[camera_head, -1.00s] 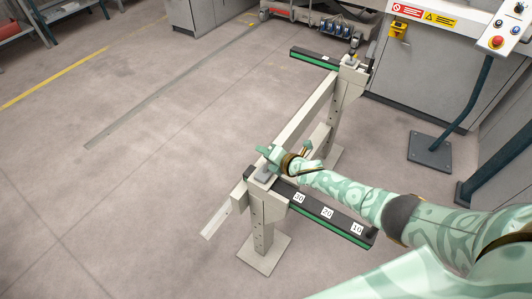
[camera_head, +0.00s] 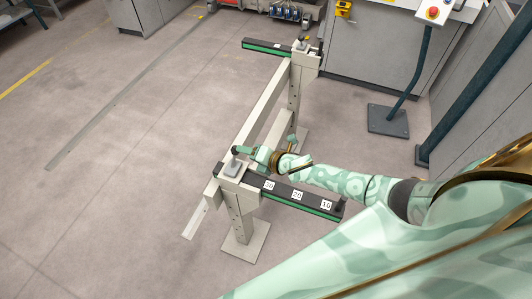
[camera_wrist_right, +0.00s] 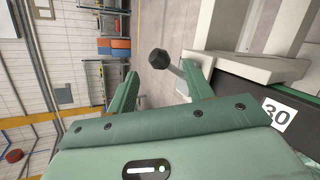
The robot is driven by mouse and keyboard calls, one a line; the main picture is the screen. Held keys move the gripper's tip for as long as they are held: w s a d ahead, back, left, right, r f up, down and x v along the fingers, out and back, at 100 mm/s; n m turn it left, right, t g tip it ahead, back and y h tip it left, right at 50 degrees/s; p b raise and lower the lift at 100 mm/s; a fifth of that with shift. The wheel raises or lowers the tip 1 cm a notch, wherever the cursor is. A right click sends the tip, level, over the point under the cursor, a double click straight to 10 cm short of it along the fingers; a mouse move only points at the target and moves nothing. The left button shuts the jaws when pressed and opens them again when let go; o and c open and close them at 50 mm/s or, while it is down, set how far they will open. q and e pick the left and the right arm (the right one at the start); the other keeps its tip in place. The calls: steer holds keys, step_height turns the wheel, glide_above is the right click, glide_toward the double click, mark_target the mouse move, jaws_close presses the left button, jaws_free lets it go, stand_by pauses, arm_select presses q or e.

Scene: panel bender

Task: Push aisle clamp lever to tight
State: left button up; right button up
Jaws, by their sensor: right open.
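The aisle clamp lever shows in the right wrist view as a thin rod with a black knob (camera_wrist_right: 158,59). The knob sits just beyond and between my open fingertips. In the head view the dark knob (camera_head: 237,150) stands above the grey clamp block (camera_head: 232,169), on the near end of the pale frame. My right gripper (camera_head: 256,155) is just right of the knob, fingers pointing left towards it. In the right wrist view my right gripper (camera_wrist_right: 162,82) is open with nothing held. Contact with the lever cannot be told. My left gripper is out of view.
The near black and green arm (camera_head: 297,196) carries labels 30, 20 and 10 and lies beneath my right forearm. A far arm (camera_head: 268,49) joins the frame beam (camera_head: 262,105). A control pedestal base (camera_head: 388,121) stands right. The floor left is clear.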

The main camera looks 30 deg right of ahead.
steer(key=p+v, duration=0.1)
steer(key=v, duration=0.6)
steer(key=shift+s, duration=0.15)
steer(key=shift+d, duration=0.1)
steer(key=shift+r, duration=0.1)
